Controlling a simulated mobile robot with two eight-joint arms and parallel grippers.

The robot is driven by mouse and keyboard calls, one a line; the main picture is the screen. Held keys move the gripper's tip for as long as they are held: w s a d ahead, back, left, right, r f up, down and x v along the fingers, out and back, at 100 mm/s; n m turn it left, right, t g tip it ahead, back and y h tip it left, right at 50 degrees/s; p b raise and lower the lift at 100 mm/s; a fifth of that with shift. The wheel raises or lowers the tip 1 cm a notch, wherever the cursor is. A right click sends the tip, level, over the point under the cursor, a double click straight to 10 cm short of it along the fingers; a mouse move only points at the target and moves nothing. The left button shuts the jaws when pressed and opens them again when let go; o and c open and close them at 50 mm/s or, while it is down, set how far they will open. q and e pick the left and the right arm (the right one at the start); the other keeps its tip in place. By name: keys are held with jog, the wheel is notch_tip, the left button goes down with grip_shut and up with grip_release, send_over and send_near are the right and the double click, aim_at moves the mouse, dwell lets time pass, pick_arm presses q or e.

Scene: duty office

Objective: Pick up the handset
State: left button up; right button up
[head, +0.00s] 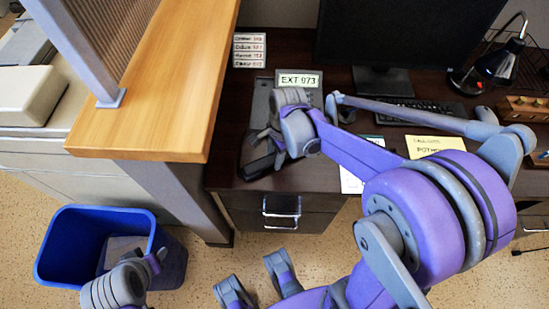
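A grey desk phone (261,101) stands on the dark desk, partly hidden by my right gripper, with a sign reading EXT 973 (299,80) at its back. A dark handset (257,167) shows at the near left edge of the desk, just below my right gripper (267,144). The fingers are right at the handset's far end, and the wrist hides part of it. I cannot tell whether they touch or grip it. My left gripper (154,263) is low at the bottom left, by the blue bin, away from the desk; its finger opening is unclear.
A wooden-topped partition (150,125) rises just left of the phone. The blue bin (60,268) stands on the floor. A monitor (405,38), keyboard (420,112), yellow note (434,146) and black lamp (499,62) occupy the desk. A labelled stack (249,50) stands behind the phone.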

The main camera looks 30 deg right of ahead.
grip_shut()
